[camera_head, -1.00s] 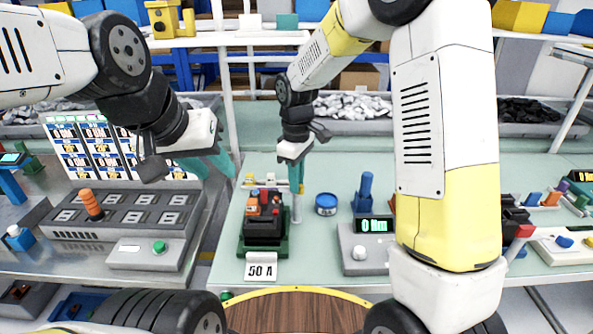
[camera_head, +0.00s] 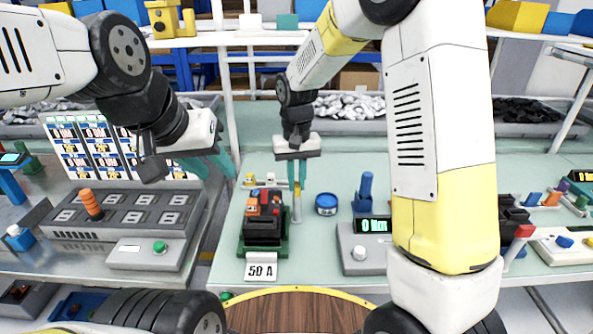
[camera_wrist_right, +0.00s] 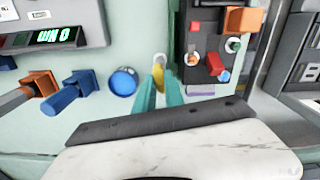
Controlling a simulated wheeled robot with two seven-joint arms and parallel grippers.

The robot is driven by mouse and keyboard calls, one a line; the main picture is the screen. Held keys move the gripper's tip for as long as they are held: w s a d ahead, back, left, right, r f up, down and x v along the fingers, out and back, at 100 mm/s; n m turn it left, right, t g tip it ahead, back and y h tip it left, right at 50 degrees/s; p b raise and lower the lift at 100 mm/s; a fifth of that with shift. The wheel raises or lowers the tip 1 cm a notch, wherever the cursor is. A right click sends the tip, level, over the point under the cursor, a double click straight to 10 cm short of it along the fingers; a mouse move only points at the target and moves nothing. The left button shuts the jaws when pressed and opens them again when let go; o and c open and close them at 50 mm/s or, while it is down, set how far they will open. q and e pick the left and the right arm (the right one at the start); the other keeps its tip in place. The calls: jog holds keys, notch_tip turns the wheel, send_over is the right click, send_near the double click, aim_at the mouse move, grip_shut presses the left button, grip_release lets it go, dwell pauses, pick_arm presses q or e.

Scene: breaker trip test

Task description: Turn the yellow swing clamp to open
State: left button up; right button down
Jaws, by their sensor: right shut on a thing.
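The yellow swing clamp (camera_wrist_right: 159,76) shows in the right wrist view between my right gripper's teal fingers, on top of a pale post. In the head view a bit of its yellow (camera_head: 297,186) shows between the fingers, above the upright metal post (camera_head: 297,208). My right gripper (camera_head: 298,180) points down and is shut on the clamp; the fingers hide most of it. The clamp stands just right of the black and red breaker (camera_head: 264,215) on its green base. My left gripper (camera_head: 215,165) hangs empty at the left, its teal fingers apart, away from the clamp.
A blue round tin (camera_head: 326,204) stands close right of the post. A "50 A" card (camera_head: 261,268) stands in front of the breaker. A grey switch panel (camera_head: 125,215) is at left.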

aim_at(297, 184)
jog(key=shift+r+m, duration=0.1)
jog(key=shift+m, duration=1)
jog(key=shift+w, duration=0.1)
jog(key=c, duration=1.4)
grip_release()
jog(key=shift+c, duration=0.2)
notch_tip(297, 184, up, 8)
jog(key=shift+f, duration=0.2)
jog(key=shift+r, duration=0.1)
